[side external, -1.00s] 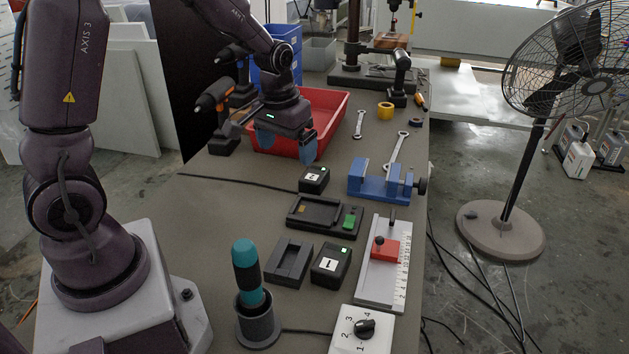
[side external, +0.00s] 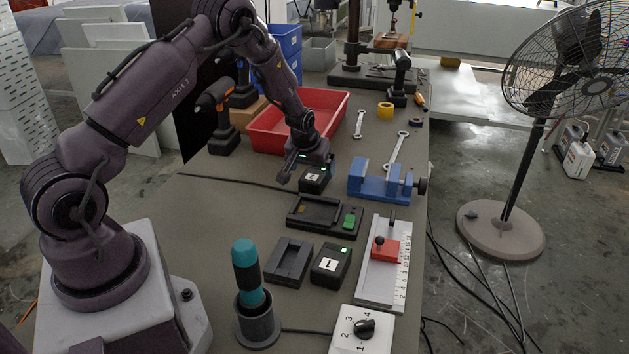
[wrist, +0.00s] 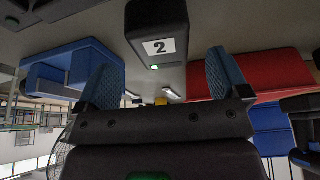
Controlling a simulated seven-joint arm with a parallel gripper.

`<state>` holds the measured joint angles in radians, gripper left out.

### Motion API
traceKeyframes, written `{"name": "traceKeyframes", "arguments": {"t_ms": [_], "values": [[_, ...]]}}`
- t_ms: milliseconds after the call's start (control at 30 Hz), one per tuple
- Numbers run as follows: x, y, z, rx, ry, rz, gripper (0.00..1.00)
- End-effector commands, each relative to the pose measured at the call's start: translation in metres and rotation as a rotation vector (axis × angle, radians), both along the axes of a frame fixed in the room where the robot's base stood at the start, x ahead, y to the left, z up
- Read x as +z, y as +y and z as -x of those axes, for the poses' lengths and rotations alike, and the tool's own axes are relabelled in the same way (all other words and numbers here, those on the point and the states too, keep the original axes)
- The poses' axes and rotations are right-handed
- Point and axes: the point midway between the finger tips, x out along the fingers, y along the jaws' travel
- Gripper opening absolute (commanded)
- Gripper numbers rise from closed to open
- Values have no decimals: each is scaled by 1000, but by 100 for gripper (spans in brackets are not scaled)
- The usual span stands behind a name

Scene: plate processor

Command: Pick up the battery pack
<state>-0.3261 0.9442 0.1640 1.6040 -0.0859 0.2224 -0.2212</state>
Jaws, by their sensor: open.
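A black battery pack labelled 2 (side external: 314,180), with a green light, sits on the table in front of the red bin. It also shows at the top of the wrist view (wrist: 158,35), ahead of and between the fingers. In the side view I cannot tell whether the fingers touch the pack. A second black pack labelled 1 (side external: 331,265), also with a green light, sits nearer the camera.
A blue vise (side external: 380,185) stands right of pack 2. A black tray with a green block (side external: 325,216) lies in front of it. The red bin (side external: 265,133) is behind my gripper. A teal-handled tool (side external: 247,272) stands in a holder, and a dial box (side external: 362,330) is in front.

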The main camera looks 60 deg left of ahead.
Motion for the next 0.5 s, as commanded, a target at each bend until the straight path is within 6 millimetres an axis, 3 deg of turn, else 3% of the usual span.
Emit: {"name": "traceKeyframes", "arguments": {"t_ms": [333,500], "values": [[-38,14,-13,-1,2,0,94],[-48,17,-17,-1,1,0,94]]}}
